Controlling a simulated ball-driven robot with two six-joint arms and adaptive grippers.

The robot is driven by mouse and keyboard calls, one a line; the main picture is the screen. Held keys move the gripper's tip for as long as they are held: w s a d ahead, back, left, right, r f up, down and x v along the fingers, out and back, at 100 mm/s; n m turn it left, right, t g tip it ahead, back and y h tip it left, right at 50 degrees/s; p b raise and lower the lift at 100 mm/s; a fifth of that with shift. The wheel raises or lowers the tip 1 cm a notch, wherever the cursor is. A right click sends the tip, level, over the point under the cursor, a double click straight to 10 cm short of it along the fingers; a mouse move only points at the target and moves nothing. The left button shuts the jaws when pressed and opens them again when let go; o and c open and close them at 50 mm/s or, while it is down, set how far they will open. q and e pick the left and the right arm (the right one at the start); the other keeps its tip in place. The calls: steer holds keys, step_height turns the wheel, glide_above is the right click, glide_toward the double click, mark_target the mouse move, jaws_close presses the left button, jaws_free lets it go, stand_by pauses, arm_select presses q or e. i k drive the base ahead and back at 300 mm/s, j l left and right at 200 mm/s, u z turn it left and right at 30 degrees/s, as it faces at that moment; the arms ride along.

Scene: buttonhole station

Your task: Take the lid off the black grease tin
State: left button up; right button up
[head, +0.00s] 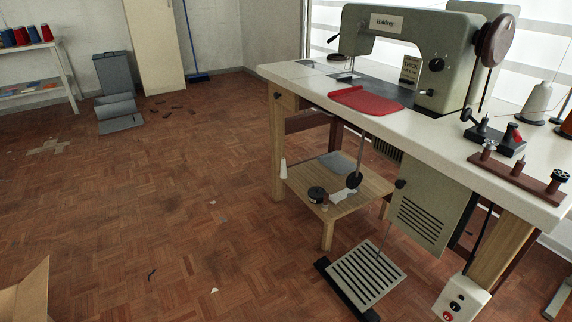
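A small dark round object (317,194) sits on the low wooden stool (327,213) under the sewing table. It looks like the black grease tin, but it is too small to tell its lid from its body. A dark round thing stands beside it, close to the stool's front edge. Neither of my grippers is in view.
The sewing table (290,72) carries a large machine (445,62) and a red cloth (366,100). A black pad on a rod (354,180) hangs just over the stool. A white cone (283,169), grey cloth (338,161) and pedal (366,275) are close by. Floor at left is largely clear.

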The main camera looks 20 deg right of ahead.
mark_target(313, 192)
steer(key=i, duration=2.55)
steer(key=i+z, duration=0.1)
steer(key=z, duration=0.3)
steer(key=i+z, duration=0.15)
steer(key=z, duration=0.25)
steer(key=i+j+z, duration=0.1)
steer(key=z, duration=0.3)
steer(key=j+z, duration=0.1)
steer(key=z, duration=0.3)
steer(key=i+j+z, duration=0.15)
steer(key=z, duration=0.25)
